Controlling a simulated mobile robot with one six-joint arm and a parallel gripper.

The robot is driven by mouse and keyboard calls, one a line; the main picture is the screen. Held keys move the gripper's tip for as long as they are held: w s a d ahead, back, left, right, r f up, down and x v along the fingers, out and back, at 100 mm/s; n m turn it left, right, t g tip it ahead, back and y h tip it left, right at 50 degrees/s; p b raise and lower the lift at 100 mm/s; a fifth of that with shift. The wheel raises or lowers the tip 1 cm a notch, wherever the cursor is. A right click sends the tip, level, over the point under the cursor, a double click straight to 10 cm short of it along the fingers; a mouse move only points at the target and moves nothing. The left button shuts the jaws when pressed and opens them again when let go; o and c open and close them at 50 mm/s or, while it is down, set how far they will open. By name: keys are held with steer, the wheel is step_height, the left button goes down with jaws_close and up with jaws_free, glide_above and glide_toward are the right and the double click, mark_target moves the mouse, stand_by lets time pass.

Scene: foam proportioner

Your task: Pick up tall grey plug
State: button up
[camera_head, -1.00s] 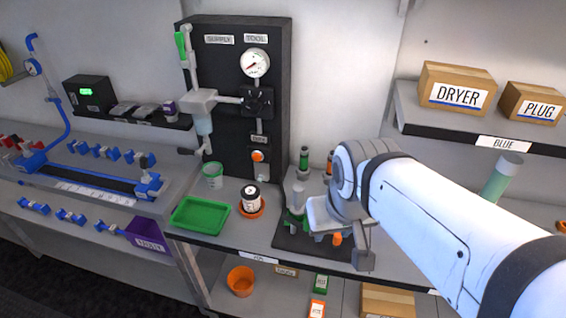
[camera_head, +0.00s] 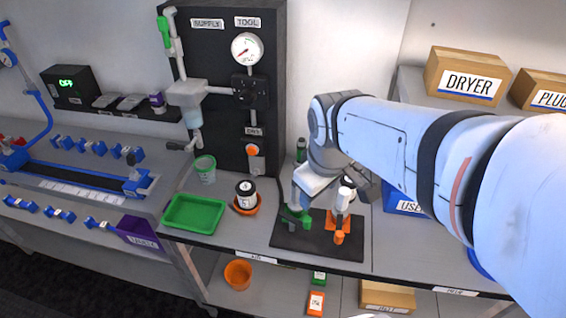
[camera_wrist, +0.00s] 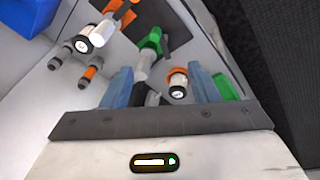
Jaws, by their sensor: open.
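A grey plug (camera_wrist: 142,64) stands in the green holder (camera_wrist: 153,40) on the black mat. In the wrist view it lies between the lines of my gripper's two blue-grey fingers (camera_wrist: 160,70), nearer the left one. My gripper (camera_head: 298,203) is open and just above the green holder (camera_head: 289,215) in the head view. There the fingers and hand mostly hide the plug. I cannot tell whether the fingers touch it.
An orange holder (camera_head: 338,223) with a white, black-banded cylinder (camera_head: 344,197) stands close on the right of the mat (camera_head: 310,247). The labelled jar (camera_head: 246,193) and green tray (camera_head: 194,214) are left. A blue bin (camera_head: 404,204) is right.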

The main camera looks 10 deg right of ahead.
steer(key=w+f+n+g, duration=0.1)
steer(key=w+f+n, duration=0.3)
steer(key=w+n, duration=0.5)
steer(key=n+b, duration=0.2)
steer(key=n, duration=0.9)
glide_above(296, 199)
steer(key=shift+g+h, duration=0.4)
steer(key=f, duration=0.6)
steer(key=shift+w+a+f, duration=0.15)
steer(key=shift+w+a, duration=0.05)
steer(key=shift+w, duration=0.15)
steer(key=shift+w+f+n, duration=0.1)
steer(key=shift+f+n, duration=0.15)
steer(key=shift+n, duration=0.15)
steer(key=f, duration=0.2)
steer(key=f+p, duration=0.1)
steer(key=f, duration=0.2)
steer(key=w+d+f, duration=0.1)
steer(key=f, duration=0.1)
steer(key=shift+d+f+p, duration=0.1)
steer(key=shift+f+p, duration=0.05)
steer(key=shift+p, duration=0.2)
steer(key=shift+s, duration=0.1)
steer(key=shift+c, duration=0.3)
jaws_close()
